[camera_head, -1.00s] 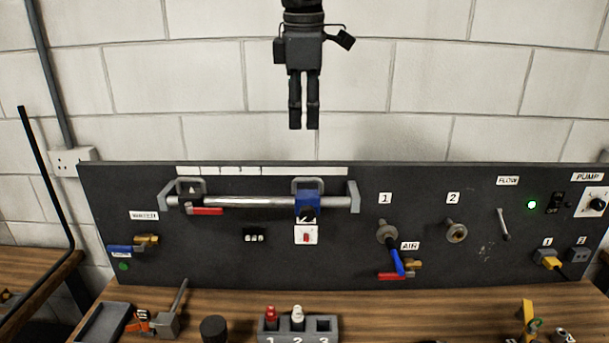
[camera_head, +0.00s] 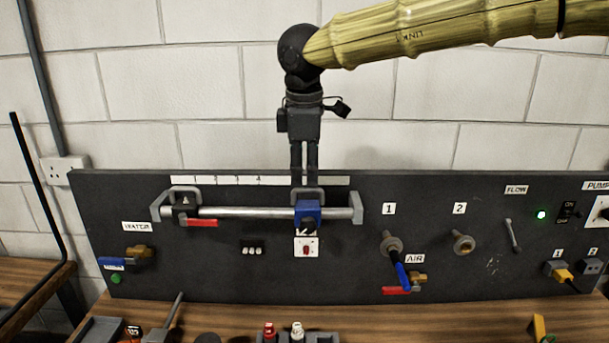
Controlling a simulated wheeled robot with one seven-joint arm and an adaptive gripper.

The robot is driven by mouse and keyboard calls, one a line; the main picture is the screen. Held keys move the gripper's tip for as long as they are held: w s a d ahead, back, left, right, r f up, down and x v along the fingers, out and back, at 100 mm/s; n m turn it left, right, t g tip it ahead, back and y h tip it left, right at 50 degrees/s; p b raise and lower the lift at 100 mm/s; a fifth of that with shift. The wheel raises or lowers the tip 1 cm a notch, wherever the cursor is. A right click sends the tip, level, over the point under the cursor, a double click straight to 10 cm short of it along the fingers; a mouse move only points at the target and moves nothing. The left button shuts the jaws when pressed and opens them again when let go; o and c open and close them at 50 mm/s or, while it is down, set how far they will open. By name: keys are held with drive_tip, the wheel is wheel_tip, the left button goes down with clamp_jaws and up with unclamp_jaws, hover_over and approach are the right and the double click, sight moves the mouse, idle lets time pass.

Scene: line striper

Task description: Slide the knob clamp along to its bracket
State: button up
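The knob clamp, a blue block (camera_head: 308,212) with a black knob, sits near the right end of a silver rail (camera_head: 250,212) on the dark panel. A grey U-shaped bracket (camera_head: 307,193) stands just above it. A black clamp (camera_head: 186,206) with a red lever sits near the rail's left end, under a second grey bracket (camera_head: 185,191). My gripper (camera_head: 304,183) points down, with its fingertips at the right bracket's top edge in the picture. Its fingers are close together with a narrow gap. Whether they touch the bracket cannot be told.
A number strip (camera_head: 250,180) runs above the rail. A white switch plate (camera_head: 306,247) and a small counter (camera_head: 252,247) are below it. The wall above the panel is clear apart from my arm.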

sight(308, 204)
drive_tip(key=shift+w+f+p, duration=0.15)
drive_tip(key=shift+f, duration=0.6)
drive_tip(key=shift+w+f+p, duration=0.1)
drive_tip(key=shift+f+p, duration=0.05)
drive_tip(key=shift+f, duration=0.55)
clamp_jaws()
